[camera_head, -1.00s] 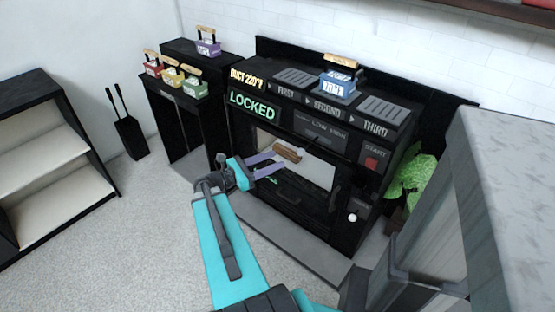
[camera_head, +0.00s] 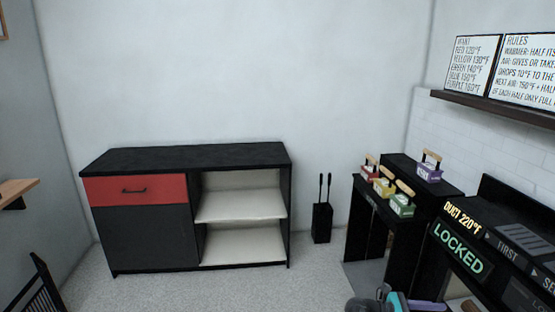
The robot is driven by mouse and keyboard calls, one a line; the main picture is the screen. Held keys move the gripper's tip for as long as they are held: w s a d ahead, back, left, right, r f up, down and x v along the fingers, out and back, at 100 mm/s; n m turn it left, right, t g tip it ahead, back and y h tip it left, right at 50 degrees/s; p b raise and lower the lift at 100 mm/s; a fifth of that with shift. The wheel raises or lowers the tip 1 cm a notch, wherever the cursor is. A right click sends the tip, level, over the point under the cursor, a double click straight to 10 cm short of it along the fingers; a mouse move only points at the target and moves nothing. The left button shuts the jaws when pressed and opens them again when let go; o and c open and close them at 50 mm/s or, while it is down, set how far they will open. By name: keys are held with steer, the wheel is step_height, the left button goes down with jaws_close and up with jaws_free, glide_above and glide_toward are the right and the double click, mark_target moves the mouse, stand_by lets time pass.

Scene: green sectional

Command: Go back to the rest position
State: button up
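Only a small part of my gripper (camera_head: 425,304) shows, at the bottom edge of the head view. Its teal and purple parts are in front of the black machine. The fingertips are too cut off to tell open from shut, and I cannot tell whether it holds anything. The machine's green sign (camera_head: 458,247) reads LOCKED, and its yellow sign reads DUCT 220°F. Most of the machine's front is out of frame.
Red (camera_head: 370,168), yellow (camera_head: 385,184), green (camera_head: 402,202) and purple (camera_head: 429,168) handled blocks stand on black stands left of the machine. A black cabinet with a red drawer (camera_head: 136,189) and open shelves stands at the wall. Grey floor (camera_head: 310,280) is clear before it.

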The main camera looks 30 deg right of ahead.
steer(key=w+a+f+n+t+y+p, duration=0.1)
steer(key=w+a+f+t+p, duration=0.15)
steer(key=a+f, duration=0.35)
steer(key=w+a+f+n+t+p, duration=0.1)
steer(key=w+a+f, duration=0.25)
steer(key=a, duration=0.45)
steer(key=w+a+f+n+t+y+p, duration=0.1)
steer(key=w+a+f+n+t, duration=0.1)
steer(key=w+a+f, duration=0.4)
steer(key=s+a+f+m+y+p, duration=0.1)
steer(key=s+a+f+m+y, duration=0.2)
steer(key=a, duration=0.8)
steer(key=s+a+f+m+y+p, duration=0.1)
steer(key=s+a+f+m+y, duration=0.3)
steer(key=a, duration=0.7)
steer(key=s+a+f+m+y+p, duration=0.1)
steer(key=s+a+f+m+y, duration=0.2)
steer(key=a, duration=0.9)
step_height(320, 180, down, 4)
steer(key=m+y, duration=0.2)
steer(key=m, duration=0.3)
steer(key=shift+s+y, duration=0.3)
steer(key=shift+c, duration=0.4)
